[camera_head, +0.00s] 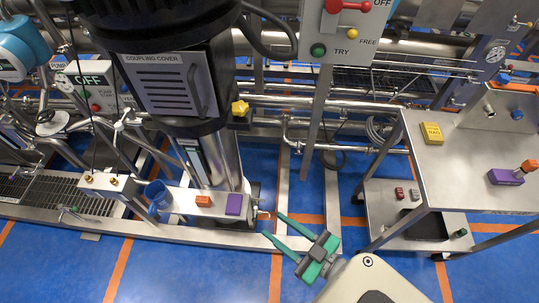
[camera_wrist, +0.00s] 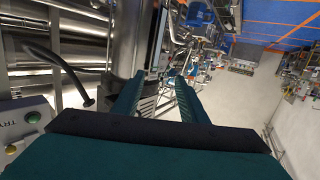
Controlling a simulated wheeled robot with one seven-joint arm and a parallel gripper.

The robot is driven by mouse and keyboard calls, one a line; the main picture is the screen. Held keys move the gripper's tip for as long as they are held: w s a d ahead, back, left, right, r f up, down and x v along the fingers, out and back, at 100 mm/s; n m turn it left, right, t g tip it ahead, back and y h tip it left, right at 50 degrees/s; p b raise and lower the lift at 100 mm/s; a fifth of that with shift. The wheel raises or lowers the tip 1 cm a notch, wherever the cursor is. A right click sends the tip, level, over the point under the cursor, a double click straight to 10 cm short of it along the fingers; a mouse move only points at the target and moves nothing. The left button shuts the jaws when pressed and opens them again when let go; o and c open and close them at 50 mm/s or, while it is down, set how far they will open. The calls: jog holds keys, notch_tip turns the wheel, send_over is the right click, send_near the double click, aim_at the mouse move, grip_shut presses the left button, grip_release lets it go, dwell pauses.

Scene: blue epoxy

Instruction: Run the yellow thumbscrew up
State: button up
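The yellow thumbscrew (camera_head: 240,107) is a small lobed knob at the right side of the pump's dark upper housing, beside the coupling cover (camera_head: 168,84) with its slots and handle. My gripper (camera_head: 273,225) has green fingers spread apart with nothing between them. In the head view it is well below and a little right of the thumbscrew, near the foot of the pump. In the wrist view the two fingers (camera_wrist: 159,78) also show apart and empty, in front of grey metal parts. I cannot make out the thumbscrew in the wrist view.
A panel (camera_head: 343,30) with a red handle and green button hangs right of the pump. A purple block (camera_head: 234,204) and an orange block (camera_head: 203,200) sit on the pump's base ledge. A steel cart (camera_head: 465,165) stands at right. Blue floor (camera_head: 240,270) lies open in front.

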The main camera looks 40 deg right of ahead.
jog(key=s+a+f, duration=0.2)
jog(key=a, duration=0.3)
jog(key=s+a+f, duration=0.1)
jog(key=a, duration=0.5)
jog(key=shift+s+f+m+g+h, duration=0.3)
jog(key=shift+s+f+m+h, duration=0.05)
jog(key=shift+m+h, duration=0.05)
jog(key=shift+h, duration=0.3)
jog(key=a, duration=0.9)
jog(key=shift+s+a+r, duration=0.2)
jog(key=shift+s+a, duration=0.1)
jog(key=shift+a, duration=0.1)
jog(key=shift+c, duration=1)
jog(key=shift+s+a+r+m, duration=0.15)
jog(key=shift+s+a+m, duration=0.1)
jog(key=shift+s+m, duration=0.05)
